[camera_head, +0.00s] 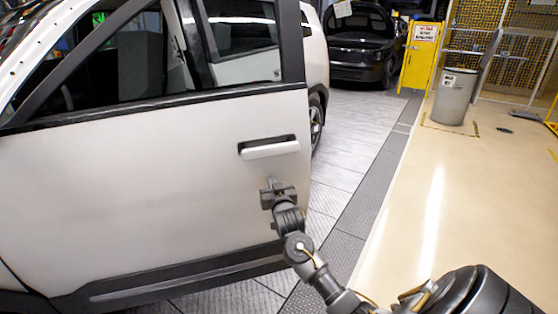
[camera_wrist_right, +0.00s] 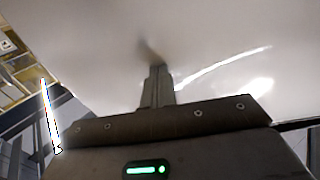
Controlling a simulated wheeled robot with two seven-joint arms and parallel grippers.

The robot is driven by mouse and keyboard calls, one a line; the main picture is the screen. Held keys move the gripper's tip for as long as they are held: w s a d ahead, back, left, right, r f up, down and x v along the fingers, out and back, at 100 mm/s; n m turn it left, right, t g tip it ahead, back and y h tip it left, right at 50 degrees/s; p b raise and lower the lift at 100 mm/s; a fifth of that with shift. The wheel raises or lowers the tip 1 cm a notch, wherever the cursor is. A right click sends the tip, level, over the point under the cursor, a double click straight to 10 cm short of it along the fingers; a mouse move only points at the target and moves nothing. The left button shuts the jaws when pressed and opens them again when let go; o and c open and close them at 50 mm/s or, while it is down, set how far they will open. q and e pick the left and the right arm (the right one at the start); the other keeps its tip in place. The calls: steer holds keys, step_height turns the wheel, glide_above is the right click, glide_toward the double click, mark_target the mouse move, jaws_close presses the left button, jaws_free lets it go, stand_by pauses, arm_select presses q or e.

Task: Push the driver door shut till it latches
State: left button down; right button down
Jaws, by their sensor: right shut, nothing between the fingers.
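The white driver door (camera_head: 150,190) fills the left of the head view, with its window above and dark trim below. Its rear edge seems to stand out from the car's rear body (camera_head: 316,55), but the gap itself is hidden. The door handle (camera_head: 268,148) is near that edge. My right gripper (camera_head: 270,186) is shut and empty just below the handle, pointing at the outer panel. In the right wrist view its closed fingers (camera_wrist_right: 158,82) end at or very near the white panel (camera_wrist_right: 90,45); I cannot tell if they touch. My left gripper is out of view.
A rear wheel (camera_head: 316,125) shows past the door edge. Grey floor tiles (camera_head: 350,120) and a pale open floor (camera_head: 440,190) lie to the right. A grey bin (camera_head: 454,98), a yellow sign stand (camera_head: 420,60) and a dark car (camera_head: 360,45) are farther back.

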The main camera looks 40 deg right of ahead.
steer(key=shift+w, duration=0.1)
steer(key=shift+w+d, duration=0.1)
stand_by(0.3)
steer(key=shift+n+y, duration=0.3)
steer(key=shift+y, duration=0.1)
steer(key=shift+b+x, duration=0.8)
steer(key=shift+x, duration=1.4)
steer(key=shift+d, duration=0.1)
steer(key=shift+n+t+y, duration=0.3)
steer(key=shift+y, duration=0.2)
steer(key=shift+b+x, duration=1)
steer(key=shift+x, duration=1.35)
steer(key=shift+d, duration=0.1)
steer(key=shift+n+y, duration=0.3)
steer(key=shift+y, duration=0.1)
steer(key=shift+b+x, duration=1.4)
steer(key=shift+x, duration=0.85)
